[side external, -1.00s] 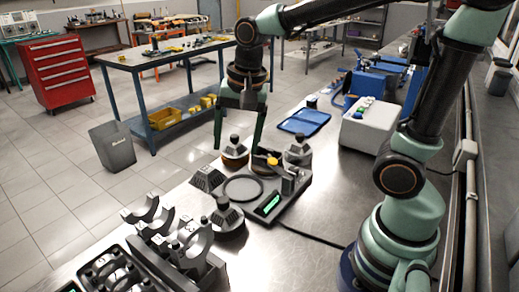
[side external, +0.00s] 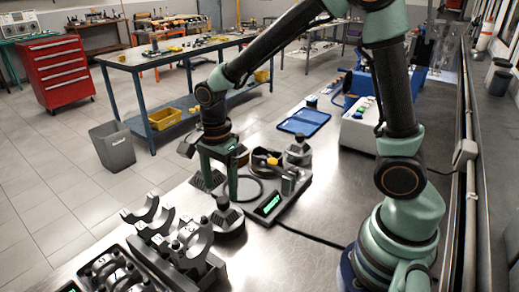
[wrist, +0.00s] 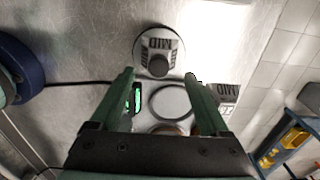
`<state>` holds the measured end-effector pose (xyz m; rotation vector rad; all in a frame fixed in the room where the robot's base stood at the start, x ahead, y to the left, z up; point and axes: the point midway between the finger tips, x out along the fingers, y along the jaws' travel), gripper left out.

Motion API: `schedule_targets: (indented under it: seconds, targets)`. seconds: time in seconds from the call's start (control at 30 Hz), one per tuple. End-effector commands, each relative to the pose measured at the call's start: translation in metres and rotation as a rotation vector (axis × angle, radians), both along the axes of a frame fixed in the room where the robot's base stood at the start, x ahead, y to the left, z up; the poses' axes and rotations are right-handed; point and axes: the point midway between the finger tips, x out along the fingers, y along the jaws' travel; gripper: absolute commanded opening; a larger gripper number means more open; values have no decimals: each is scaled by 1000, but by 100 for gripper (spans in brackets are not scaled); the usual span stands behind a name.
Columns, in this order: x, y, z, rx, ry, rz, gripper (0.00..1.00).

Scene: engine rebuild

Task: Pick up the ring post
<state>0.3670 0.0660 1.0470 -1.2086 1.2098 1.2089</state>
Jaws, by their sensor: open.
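A grey round post (side external: 227,222) with a dark knob and ribbed block stands on the steel bench. It matches the round post marked MID (wrist: 172,47) in the wrist view, and I take it for the ring post. My gripper (side external: 219,192) points down just behind it, open and empty. In the wrist view my gripper (wrist: 159,75) has its fingers spread either side of a dark flat ring (wrist: 170,101), with the post just beyond the fingertips. How high the fingertips are is unclear.
A device with a green display (side external: 268,205) sits right of my gripper. More knobbed pots (side external: 298,152) stand behind. Metal bearing caps (side external: 193,240) and a dark tray (side external: 110,275) lie at front left. A blue tray (side external: 303,122) is further back.

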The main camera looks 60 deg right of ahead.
Motion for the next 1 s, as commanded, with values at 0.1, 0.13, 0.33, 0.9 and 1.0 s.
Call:
schedule_targets:
  seconds: [0.1, 0.13, 0.33, 0.9, 1.0]
  targets:
    - [-1, 0, -8, 0, 2, 0, 80]
    - [-1, -1, -11, 0, 3, 0, 80]
    - [-3, -1, -41, -1, 4, 1, 80]
    - [-2, -1, -53, 0, 0, 1, 15]
    - [-2, -1, -54, 0, 0, 1, 0]
